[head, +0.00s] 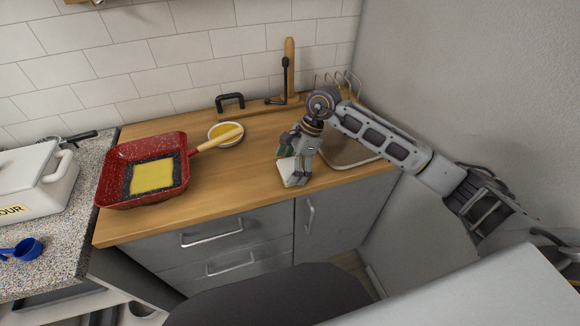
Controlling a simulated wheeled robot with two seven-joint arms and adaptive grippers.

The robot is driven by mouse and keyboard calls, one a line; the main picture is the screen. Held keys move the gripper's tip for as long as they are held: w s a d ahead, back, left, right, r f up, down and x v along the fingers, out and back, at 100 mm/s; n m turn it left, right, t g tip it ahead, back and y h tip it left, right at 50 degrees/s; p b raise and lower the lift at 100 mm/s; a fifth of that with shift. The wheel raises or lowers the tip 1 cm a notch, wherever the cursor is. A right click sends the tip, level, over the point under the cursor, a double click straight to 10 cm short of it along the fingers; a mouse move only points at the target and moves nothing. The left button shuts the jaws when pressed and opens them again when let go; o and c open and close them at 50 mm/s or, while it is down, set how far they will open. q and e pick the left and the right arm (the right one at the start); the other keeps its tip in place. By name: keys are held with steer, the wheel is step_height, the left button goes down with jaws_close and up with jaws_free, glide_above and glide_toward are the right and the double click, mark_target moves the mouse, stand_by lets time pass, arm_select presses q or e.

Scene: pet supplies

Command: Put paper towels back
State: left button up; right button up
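My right gripper (297,178) points down over the front right part of the wooden counter (255,160). A small white item (286,166) lies at its fingers, partly hidden by them. It may be the paper towels, but it is too small to be sure. I cannot tell whether the fingers are closed on it. An upright wooden post (290,62) stands at the back by the wall; no paper roll shows on it. My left gripper is not in view.
A red pan (115,163) with a yellow square inside sits on the left of the counter, near a white bowl (226,140). A white box (35,180) and blue scoop (22,249) are far left. The middle counter is clear.

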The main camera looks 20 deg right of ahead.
steer(key=shift+r, duration=0.1)
stand_by(0.4)
steer(key=v, duration=1.2)
